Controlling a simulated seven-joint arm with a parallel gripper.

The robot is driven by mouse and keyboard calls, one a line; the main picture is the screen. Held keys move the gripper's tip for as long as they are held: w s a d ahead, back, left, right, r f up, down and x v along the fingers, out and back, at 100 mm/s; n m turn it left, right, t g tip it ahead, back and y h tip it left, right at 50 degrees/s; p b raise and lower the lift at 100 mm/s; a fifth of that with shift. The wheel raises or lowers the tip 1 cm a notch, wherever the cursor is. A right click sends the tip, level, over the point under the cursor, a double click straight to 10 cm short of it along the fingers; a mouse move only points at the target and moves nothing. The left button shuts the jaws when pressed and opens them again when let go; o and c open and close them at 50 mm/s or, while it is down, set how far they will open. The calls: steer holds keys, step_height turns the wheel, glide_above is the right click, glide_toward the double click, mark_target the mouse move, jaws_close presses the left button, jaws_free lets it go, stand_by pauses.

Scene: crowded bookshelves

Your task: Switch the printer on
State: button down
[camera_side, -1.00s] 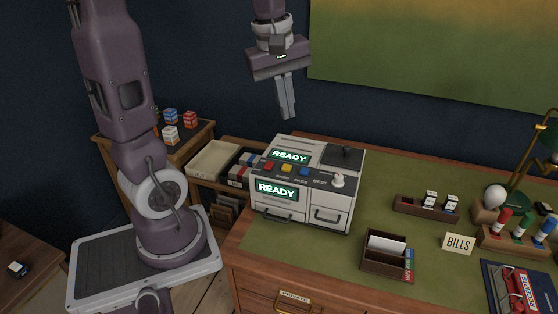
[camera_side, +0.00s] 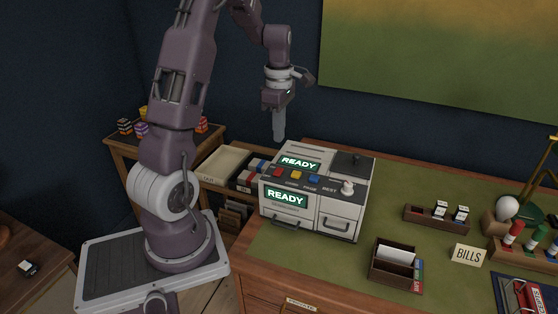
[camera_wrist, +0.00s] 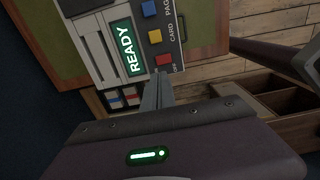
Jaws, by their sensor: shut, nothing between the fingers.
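The printer (camera_side: 335,215) is a light grey box on the desk, with two green displays reading READY (camera_side: 287,197). Its dark panel has a red button (camera_side: 278,172), a yellow button (camera_side: 295,175), a blue button (camera_side: 314,179) and a white knob (camera_side: 347,187). My gripper (camera_side: 278,138) is shut and empty, pointing down above the printer's back left corner. In the wrist view, my fingertips (camera_wrist: 160,77) appear just beside the red button (camera_wrist: 163,60); a small label there seems to read OFF. The yellow button (camera_wrist: 155,36) and blue button (camera_wrist: 149,9) lie beyond. No contact is visible.
A card holder (camera_side: 397,265), a BILLS sign (camera_side: 468,254) and a wooden tray (camera_side: 436,218) stand to the right on the green desk top. A shelf with a cream tray (camera_side: 222,165) is left of the printer.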

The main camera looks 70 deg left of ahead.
mark_target(279, 169)
step_height(279, 169, down, 10)
steer(key=shift+r, duration=0.25)
